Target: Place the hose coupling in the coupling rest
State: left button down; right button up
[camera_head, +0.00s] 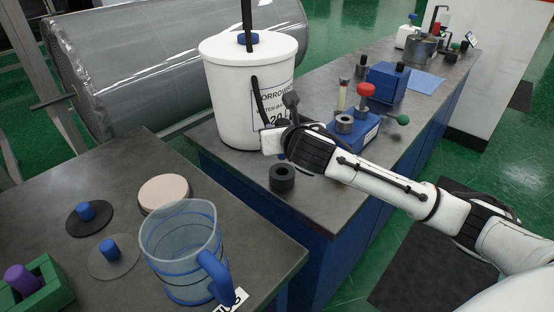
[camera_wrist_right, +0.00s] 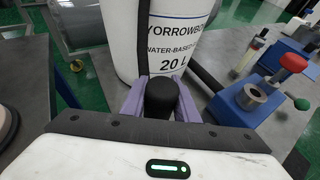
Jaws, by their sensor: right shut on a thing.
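My right gripper (camera_head: 284,128) is in front of the white bucket, above the bench. In the right wrist view its two purple fingers (camera_wrist_right: 160,82) are shut on a black, round-ended cylinder (camera_wrist_right: 162,98), seemingly the hose coupling. The dark part showing above the hand (camera_head: 291,99) seems to be the same piece. A blue block with a metal collar (camera_head: 345,123) is just right of the hand; its open collar (camera_wrist_right: 252,95) also shows in the wrist view. A black hollow ring (camera_head: 282,177) stands on the bench below the hand. I cannot tell which is the coupling rest. My left gripper is out of view.
The white bucket (camera_head: 226,88) stands close behind the hand, with a black hose (camera_wrist_right: 208,76) beside it. A red knob (camera_head: 365,90) and green handle (camera_head: 402,120) stick out near the blue block. A clear jug (camera_head: 180,245) stands on the near table.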

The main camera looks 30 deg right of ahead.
notch_tip(320, 180, down, 6)
jog(key=shift+f+b, duration=0.2)
jog(key=shift+b, duration=0.2)
jog(key=shift+f, duration=0.15)
jog(key=shift+f, duration=0.1)
jog(key=o, duration=1.2)
jog(key=shift+c, duration=0.2)
